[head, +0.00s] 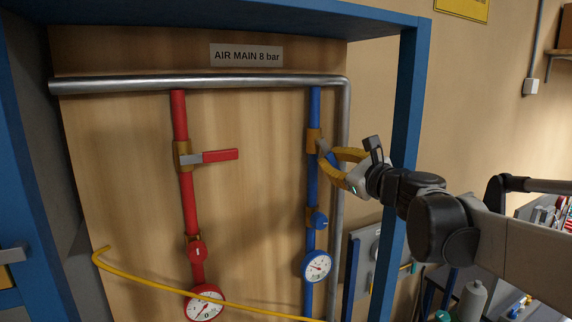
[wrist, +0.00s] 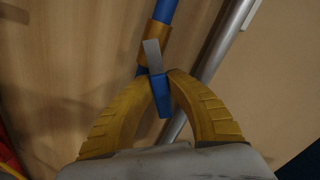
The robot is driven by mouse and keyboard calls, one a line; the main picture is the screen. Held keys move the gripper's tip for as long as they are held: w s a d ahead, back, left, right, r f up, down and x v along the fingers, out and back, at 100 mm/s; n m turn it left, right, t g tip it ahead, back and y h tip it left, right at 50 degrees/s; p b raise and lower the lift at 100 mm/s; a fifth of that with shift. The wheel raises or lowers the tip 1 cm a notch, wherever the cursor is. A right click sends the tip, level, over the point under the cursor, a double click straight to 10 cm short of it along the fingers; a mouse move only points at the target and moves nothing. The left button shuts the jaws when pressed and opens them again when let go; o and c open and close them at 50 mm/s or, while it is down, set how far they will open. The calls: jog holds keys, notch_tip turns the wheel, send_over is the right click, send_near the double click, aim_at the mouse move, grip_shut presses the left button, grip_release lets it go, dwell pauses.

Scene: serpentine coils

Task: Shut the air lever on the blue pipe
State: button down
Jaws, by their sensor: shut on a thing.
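The blue pipe (head: 312,185) runs down the wooden panel from the steel main, and its upper end shows in the wrist view (wrist: 165,10). A brass valve body (head: 313,139) sits on its upper part. The air lever has a grey metal arm (wrist: 152,55) and a blue grip (wrist: 163,97). In the head view it slants down and right from the valve, mostly hidden by my fingers. My gripper (head: 334,160) has yellow ribbed fingers and comes in from the right. In the wrist view its fingertips (wrist: 158,78) are closed on the lever's blue grip, one on each side.
A red pipe (head: 184,125) with a red lever (head: 220,156) pointing right stands to the left. A blue knob (head: 319,220) and gauge (head: 317,266) sit lower on the blue pipe. A steel pipe (head: 341,215) and blue frame post (head: 405,110) are close on the right.

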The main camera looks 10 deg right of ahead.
aim_at(338, 165)
jog(key=n, duration=0.2)
jog(key=d+r+n, duration=0.1)
jog(key=shift+w+d+n, duration=0.1)
jog(key=shift+w+n, duration=0.1)
jog(key=shift+n, duration=0.2)
jog(key=n, duration=0.1)
jog(key=r+n, duration=0.1)
jog(key=shift+w+d+n, duration=0.1)
jog(key=shift+d+n, duration=0.2)
jog(key=shift+n, duration=0.1)
jog(key=shift+d+r+n, duration=0.1)
jog(key=shift+r+n, duration=0.25)
jog(key=shift+n, duration=0.55)
jog(key=shift+d+r+n, duration=0.1)
jog(key=shift+r+n, duration=0.3)
jog(key=shift+n, duration=0.5)
jog(key=shift+r+n, duration=0.35)
jog(key=shift+n, duration=0.55)
jog(key=shift+w, duration=0.1)
jog(key=c, duration=1.3)
grip_release()
jog(key=v, duration=1.2)
